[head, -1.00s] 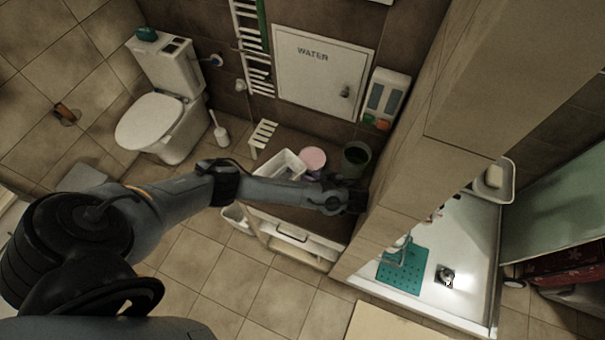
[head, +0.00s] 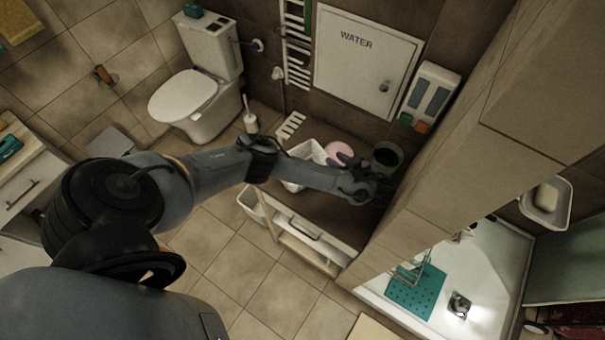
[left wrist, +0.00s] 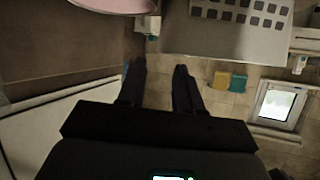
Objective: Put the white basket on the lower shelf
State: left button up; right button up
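A white basket (head: 302,172) stands on the brown top of the low cabinet (head: 310,204), partly hidden behind my left forearm. A light panel with rows of square holes (left wrist: 240,12) in the left wrist view may be its side. The cabinet has a white drawer front and an open lower shelf (head: 305,252) beneath. My left gripper (head: 372,190) is over the cabinet's right end, to the right of the basket. In the left wrist view its fingers (left wrist: 160,82) are apart with nothing between them. My right gripper is not in view.
A pink bowl (head: 339,151) and a dark bucket (head: 386,157) stand near the gripper. A pale bin (head: 251,204) is at the cabinet's left end. Tiled floor in front is clear.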

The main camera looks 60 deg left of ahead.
aim_at(311, 149)
pick_arm(q)
jog(key=shift+b+x, duration=0.7)
jog(key=shift+x, duration=0.65)
jog(key=shift+a+f+b, duration=0.3)
jog(key=shift+f+b, duration=0.05)
jog(key=shift+b, duration=0.15)
jog(key=b+x, duration=0.1)
jog(key=x, duration=0.1)
jog(key=shift+s+a, duration=0.15)
jog(key=shift+a, duration=0.3)
jog(key=shift+a+f, duration=0.2)
jog(key=shift+a, duration=0.35)
grip_shut()
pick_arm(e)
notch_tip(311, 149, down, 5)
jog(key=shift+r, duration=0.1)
